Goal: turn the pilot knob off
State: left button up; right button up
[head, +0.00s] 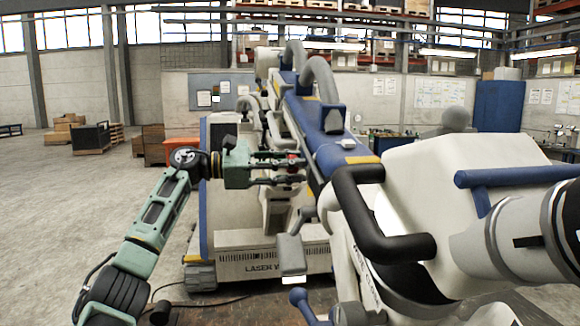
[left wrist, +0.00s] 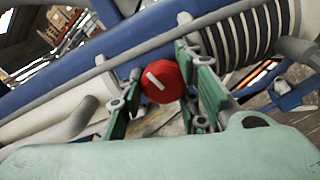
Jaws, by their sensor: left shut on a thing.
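The pilot knob is a red round knob with a white bar across its face. In the left wrist view the knob (left wrist: 163,82) shows near the middle, with the bar slanted. In the head view only a small red bit of the knob (head: 293,158) shows at my fingertips. My left gripper (head: 299,170) reaches in from the left beside the blue and white microscope arm (head: 328,118). My right gripper is in neither view.
A black curved handle (head: 365,215) and the white housing of the microscope (head: 425,175) fill the right side. A white and blue cabinet (head: 275,262) stands behind my left gripper. Open concrete floor (head: 60,205) lies to the left.

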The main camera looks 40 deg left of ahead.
pick_arm(q)
jog(key=shift+a+r, duration=0.15)
jog(key=shift+r, duration=0.2)
jog(key=o, duration=0.8)
jog(key=shift+o, duration=1.3)
jog(key=shift+w+a+f, duration=0.1)
jog(key=shift+w+f, duration=0.05)
jog(key=shift+d+f, duration=0.2)
jog(key=shift+f, duration=0.1)
